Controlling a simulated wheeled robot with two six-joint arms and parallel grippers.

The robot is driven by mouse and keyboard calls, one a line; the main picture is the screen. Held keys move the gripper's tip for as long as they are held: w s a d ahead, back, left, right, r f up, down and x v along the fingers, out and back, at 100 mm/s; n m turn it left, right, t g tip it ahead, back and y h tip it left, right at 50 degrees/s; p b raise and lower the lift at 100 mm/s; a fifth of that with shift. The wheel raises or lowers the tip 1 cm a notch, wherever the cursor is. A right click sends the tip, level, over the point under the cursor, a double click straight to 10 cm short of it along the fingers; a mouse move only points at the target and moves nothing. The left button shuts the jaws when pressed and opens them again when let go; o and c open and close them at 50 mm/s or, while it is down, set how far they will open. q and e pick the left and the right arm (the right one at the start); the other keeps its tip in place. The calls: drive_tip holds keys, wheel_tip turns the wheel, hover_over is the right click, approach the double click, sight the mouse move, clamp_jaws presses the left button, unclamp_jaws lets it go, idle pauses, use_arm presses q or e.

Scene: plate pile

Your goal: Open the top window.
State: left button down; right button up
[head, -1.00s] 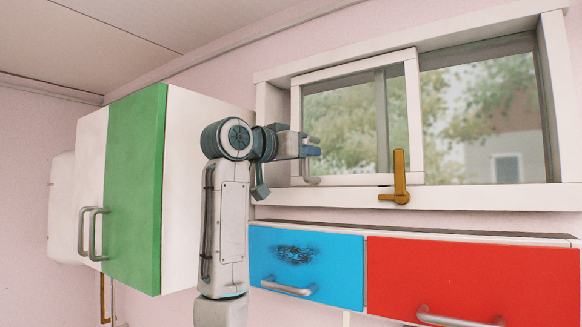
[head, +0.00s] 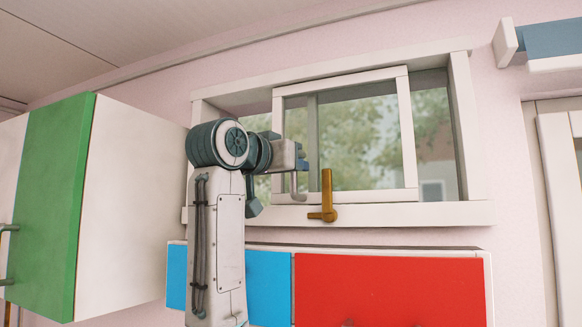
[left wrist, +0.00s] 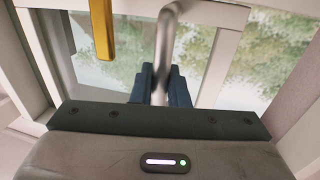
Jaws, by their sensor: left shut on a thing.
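The top window's white-framed sliding sash (head: 407,140) stands right of the middle of its white outer frame (head: 458,130), with a gap on its left. A metal handle (head: 296,188) sits on the sash's left side; it also shows in the left wrist view (left wrist: 165,40). My left gripper (head: 303,160) is shut on this handle, with its blue fingers on either side of the bar in the left wrist view (left wrist: 160,85). A yellow latch (head: 326,195) stands upright at the sill, right of my left gripper. My right gripper is not in view.
A cabinet with a green door (head: 58,200) is at the left. Blue (head: 270,285) and red (head: 390,290) drawer fronts lie below the window. A blue and white fixture (head: 555,40) is at the upper right.

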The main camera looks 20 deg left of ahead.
use_arm(q)
drive_tip(key=c, duration=1.5)
unclamp_jaws()
drive_tip(key=shift+s+a+f+b, duration=0.1)
drive_tip(key=shift+s+a+b, duration=0.05)
drive_tip(key=shift+s+b, duration=0.2)
drive_tip(key=b+v, duration=0.5)
drive_tip(key=v, duration=0.5)
